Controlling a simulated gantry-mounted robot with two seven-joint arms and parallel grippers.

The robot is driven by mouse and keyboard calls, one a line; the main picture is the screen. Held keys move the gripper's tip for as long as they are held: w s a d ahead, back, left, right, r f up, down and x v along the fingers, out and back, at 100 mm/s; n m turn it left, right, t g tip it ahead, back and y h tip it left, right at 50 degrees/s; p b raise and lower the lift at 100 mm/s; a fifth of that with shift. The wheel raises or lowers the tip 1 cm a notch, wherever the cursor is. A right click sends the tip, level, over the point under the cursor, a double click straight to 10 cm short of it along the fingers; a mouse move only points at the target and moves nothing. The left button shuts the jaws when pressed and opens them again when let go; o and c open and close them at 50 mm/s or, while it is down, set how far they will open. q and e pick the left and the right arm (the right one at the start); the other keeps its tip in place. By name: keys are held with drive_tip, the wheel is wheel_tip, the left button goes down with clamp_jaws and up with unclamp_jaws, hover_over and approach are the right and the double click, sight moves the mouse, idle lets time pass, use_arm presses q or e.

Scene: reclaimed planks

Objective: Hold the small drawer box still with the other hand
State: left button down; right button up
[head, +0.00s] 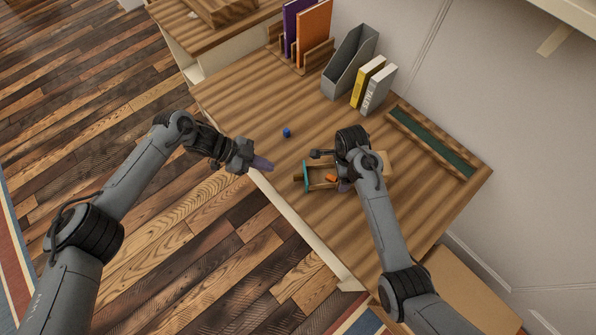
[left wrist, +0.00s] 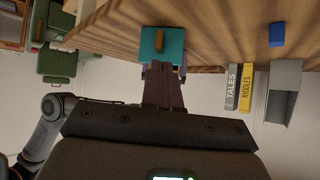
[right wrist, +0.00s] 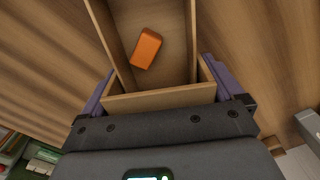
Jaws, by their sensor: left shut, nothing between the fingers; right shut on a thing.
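The small drawer box (head: 322,171) is light wood with a teal front on the left. Its drawer is pulled out and holds an orange block (head: 331,178), which also shows in the right wrist view (right wrist: 146,48). My right gripper (head: 345,182) is shut on the box, its purple fingers (right wrist: 160,90) on both of its sides. My left gripper (head: 262,164) is shut and empty, over the table's front edge, apart from the box. In the left wrist view the teal front (left wrist: 150,50) with its wooden handle (left wrist: 160,39) stands ahead of the left fingertips (left wrist: 163,80).
A blue block (head: 287,132) lies on the wooden table (head: 240,100) behind the left gripper. A grey file holder (head: 350,62), yellow and white books (head: 378,90) and a green-lined tray (head: 430,142) stand along the back.

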use_arm(q)
drive_tip(key=s+a+r+m+t, duration=0.15)
drive_tip(key=a+m, duration=0.45)
drive_tip(key=m, duration=0.9)
drive_tip(key=shift+y, duration=0.4)
drive_tip(key=x, duration=0.4)
drive_tip(key=r+x, duration=0.1)
drive_tip(key=x, duration=0.2)
drive_tip(key=d+x, duration=0.1)
drive_tip(key=x, duration=0.3)
drive_tip(key=shift+s+d, duration=0.1)
drive_tip(key=shift+d, duration=0.9)
